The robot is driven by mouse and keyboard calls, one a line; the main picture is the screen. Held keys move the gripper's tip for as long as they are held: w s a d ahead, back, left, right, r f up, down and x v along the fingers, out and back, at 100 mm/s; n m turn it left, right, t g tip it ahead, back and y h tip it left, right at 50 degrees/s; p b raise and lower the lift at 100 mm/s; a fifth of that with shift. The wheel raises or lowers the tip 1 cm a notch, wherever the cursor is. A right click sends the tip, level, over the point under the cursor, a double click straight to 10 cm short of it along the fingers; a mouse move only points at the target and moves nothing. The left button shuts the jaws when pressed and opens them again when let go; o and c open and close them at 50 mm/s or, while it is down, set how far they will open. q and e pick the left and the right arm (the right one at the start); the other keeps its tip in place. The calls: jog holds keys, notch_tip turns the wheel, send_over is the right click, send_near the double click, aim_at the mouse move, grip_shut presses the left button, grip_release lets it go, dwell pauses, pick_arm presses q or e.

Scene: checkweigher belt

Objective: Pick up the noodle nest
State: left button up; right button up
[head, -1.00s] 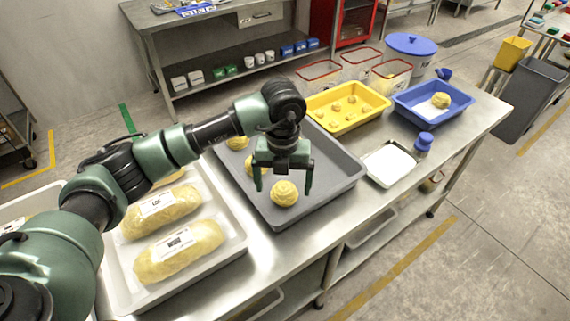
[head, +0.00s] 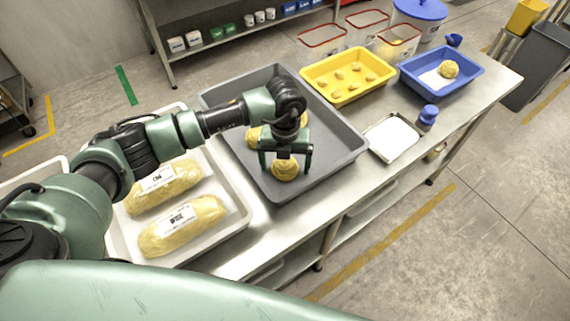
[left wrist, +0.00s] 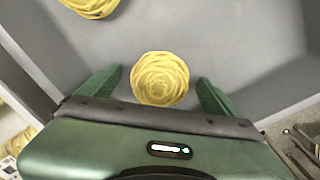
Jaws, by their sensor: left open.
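A round yellow noodle nest (head: 285,170) sits near the front corner of a grey tray (head: 335,152). My left gripper (head: 286,168) is open right over it, with one finger on each side. In the left wrist view the nest (left wrist: 160,79) lies between the two green fingers (left wrist: 160,88), with a gap on both sides. Another nest (head: 254,138) lies further back in the grey tray, partly behind my left arm; a nest also shows at the top left of the left wrist view (left wrist: 92,6). My right gripper is not in view.
A white tray (head: 243,218) with two labelled bags stands left of the grey tray. A yellow tray (head: 345,98) with small pieces and a blue tray (head: 478,85) holding one nest stand at the back right.

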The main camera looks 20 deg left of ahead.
pick_arm(q)
jog(key=c, duration=1.3)
jog(key=shift+c, duration=1.3)
jog(key=shift+r, duration=0.15)
